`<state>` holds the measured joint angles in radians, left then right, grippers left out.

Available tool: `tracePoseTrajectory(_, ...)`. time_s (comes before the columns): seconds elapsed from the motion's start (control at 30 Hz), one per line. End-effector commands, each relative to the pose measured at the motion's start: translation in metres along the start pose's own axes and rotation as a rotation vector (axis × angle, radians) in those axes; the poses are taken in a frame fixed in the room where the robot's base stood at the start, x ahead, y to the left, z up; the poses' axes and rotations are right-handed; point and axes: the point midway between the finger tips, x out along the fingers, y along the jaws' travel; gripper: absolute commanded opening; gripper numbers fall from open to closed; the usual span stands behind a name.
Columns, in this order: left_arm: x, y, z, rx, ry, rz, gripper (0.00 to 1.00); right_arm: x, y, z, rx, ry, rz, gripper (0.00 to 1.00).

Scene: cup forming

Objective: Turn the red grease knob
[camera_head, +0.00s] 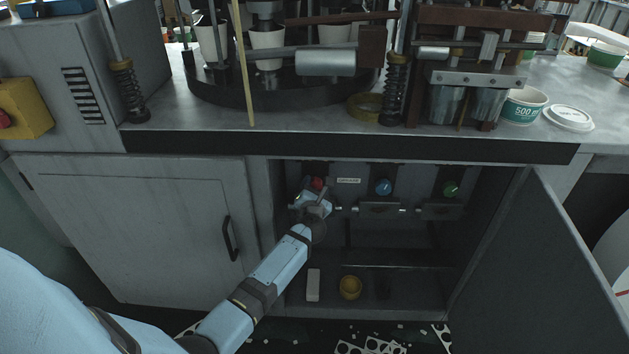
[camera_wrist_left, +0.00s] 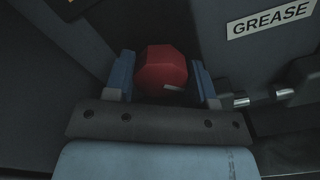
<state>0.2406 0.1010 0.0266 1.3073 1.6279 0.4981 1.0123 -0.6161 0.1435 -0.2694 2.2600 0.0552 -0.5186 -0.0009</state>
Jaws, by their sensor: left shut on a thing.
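The red grease knob (camera_head: 318,184) is on the back panel inside the open cabinet, at the left of a row of knobs. In the left wrist view the red knob (camera_wrist_left: 161,70) sits between the two blue fingers of my left gripper (camera_wrist_left: 163,78). The gripper is shut on the knob. A white label reading GREASE (camera_wrist_left: 269,18) is to the right of the knob. In the head view my left gripper (camera_head: 314,196) reaches into the cabinet and partly hides the knob. My right gripper is not in view.
A blue knob (camera_head: 383,187) and a green knob (camera_head: 450,188) are farther right on the panel. The open cabinet door (camera_head: 540,265) stands at the right. A yellow ring-shaped object (camera_head: 350,287) and a pale block (camera_head: 313,285) are on the cabinet floor. The worktop edge (camera_head: 350,148) overhangs the opening.

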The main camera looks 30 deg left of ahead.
Motion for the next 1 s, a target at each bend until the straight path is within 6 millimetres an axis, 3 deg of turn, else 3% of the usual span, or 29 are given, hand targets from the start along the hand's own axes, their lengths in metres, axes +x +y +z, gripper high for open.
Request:
tracePoseTrajectory(0.3,-0.0009,-0.0006,-0.0003,0.117,0.002,-0.002,0.27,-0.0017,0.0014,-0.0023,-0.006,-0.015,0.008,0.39)
tracePoseTrajectory(0.8,-0.0009,-0.0012,-0.0014,0.136,0.002,-0.002,0.27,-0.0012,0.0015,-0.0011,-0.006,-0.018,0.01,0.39)
tracePoseTrajectory(0.83,-0.0009,-0.0012,-0.0014,0.136,0.002,-0.002,0.55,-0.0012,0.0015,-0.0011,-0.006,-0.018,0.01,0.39)
tracePoseTrajectory(0.93,-0.0007,-0.001,-0.0012,0.135,0.001,-0.002,0.76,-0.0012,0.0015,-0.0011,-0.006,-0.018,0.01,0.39)
tracePoseTrajectory(1.0,-0.0005,-0.0007,-0.001,0.135,0.001,-0.001,0.76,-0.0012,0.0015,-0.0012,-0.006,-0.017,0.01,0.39)
